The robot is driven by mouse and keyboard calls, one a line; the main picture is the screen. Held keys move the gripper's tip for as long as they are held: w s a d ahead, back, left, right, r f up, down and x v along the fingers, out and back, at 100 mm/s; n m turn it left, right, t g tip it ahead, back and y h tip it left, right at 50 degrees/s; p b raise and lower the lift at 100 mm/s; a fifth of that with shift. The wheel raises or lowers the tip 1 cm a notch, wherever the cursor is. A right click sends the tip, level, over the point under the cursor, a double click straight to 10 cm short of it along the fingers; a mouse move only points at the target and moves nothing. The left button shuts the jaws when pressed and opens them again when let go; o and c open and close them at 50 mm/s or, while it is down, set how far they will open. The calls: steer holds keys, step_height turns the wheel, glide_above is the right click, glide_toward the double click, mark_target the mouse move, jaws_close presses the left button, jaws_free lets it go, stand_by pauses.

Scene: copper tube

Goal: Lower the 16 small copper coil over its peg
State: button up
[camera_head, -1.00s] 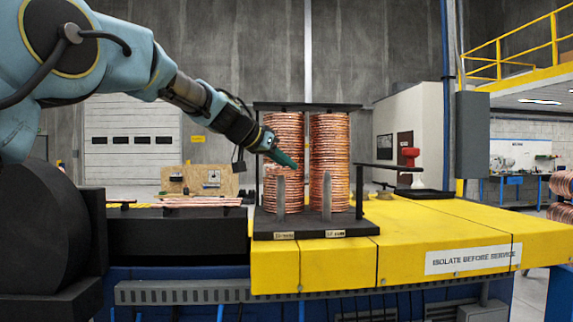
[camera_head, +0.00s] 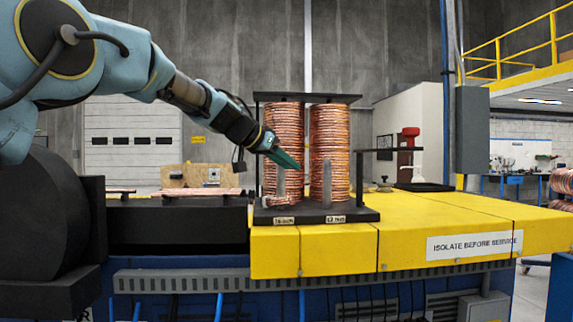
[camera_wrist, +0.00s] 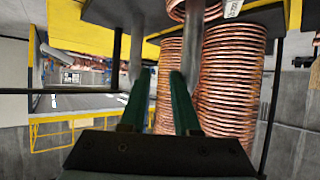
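A black stand (camera_head: 362,215) holds two tall copper coil stacks, the left one (camera_head: 284,128) and the right one (camera_head: 329,130). A grey peg (camera_head: 281,178) stands before the left stack and another peg (camera_head: 327,185) before the right. A small copper coil (camera_head: 273,201) sits low around the left peg, near the base; its far side is hidden. It also shows at the top of the wrist view (camera_wrist: 176,11). My gripper (camera_head: 298,167) is near the left peg's top, above the small coil. Its green fingers (camera_wrist: 163,74) are apart, with no coil between them.
Label plates lie along the stand's front edge. A black bracket arm (camera_head: 390,149) rises at the stand's right. The yellow bench top (camera_head: 440,221) is mostly clear to the right. Flat copper pieces (camera_head: 197,192) lie on the left.

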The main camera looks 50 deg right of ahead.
steer(key=shift+o, duration=0.9)
steer(key=shift+w, duration=0.1)
steer(key=s+b+v, duration=0.1)
steer(key=b+v, duration=0.3)
steer(key=v, duration=0.6)
steer(key=shift+w+a+r, duration=0.2)
steer(key=shift+w+a, duration=0.15)
steer(key=shift+w, duration=0.1)
